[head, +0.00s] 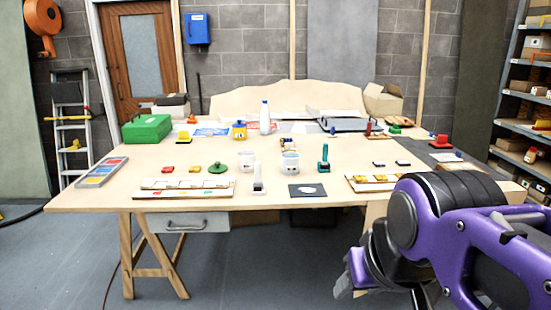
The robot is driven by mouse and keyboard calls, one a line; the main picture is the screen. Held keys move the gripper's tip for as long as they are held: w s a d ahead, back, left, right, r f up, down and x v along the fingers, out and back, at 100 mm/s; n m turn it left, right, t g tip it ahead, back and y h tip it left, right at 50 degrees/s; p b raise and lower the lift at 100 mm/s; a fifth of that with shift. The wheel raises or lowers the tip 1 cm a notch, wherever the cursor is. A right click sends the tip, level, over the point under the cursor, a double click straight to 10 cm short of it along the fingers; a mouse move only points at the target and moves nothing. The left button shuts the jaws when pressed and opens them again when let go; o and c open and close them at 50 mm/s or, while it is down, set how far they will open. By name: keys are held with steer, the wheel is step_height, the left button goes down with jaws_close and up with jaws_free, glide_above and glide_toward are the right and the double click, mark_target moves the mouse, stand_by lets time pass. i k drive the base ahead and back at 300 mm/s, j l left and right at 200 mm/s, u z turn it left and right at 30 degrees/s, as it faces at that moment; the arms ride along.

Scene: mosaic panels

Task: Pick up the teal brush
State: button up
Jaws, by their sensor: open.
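The teal brush (324,154) stands upright on the wooden table (130,190), right of the middle, with a wider teal part at its base. It is right of a white tub (290,163) and behind a dark card with a white patch (308,190). My gripper (350,283) is at the lower right, in front of the table's front edge and lower than its top. It is open and apart from the brush. My purple arm fills the lower right corner and covers part of the table's right front.
A white-handled tool (258,178) stands left of the dark card. Mosaic boards lie along the front edge on the left (185,194) and right. A second white tub (246,158), a green box (147,129) and a white bottle (265,117) are farther back. Bare tabletop surrounds the brush's right side.

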mark_target(325, 163)
steer(key=i+l, duration=0.15)
steer(key=i, duration=0.25)
steer(key=i+l, duration=0.2)
steer(key=i, duration=0.15)
steer(key=i+l, duration=0.15)
steer(key=i, duration=0.25)
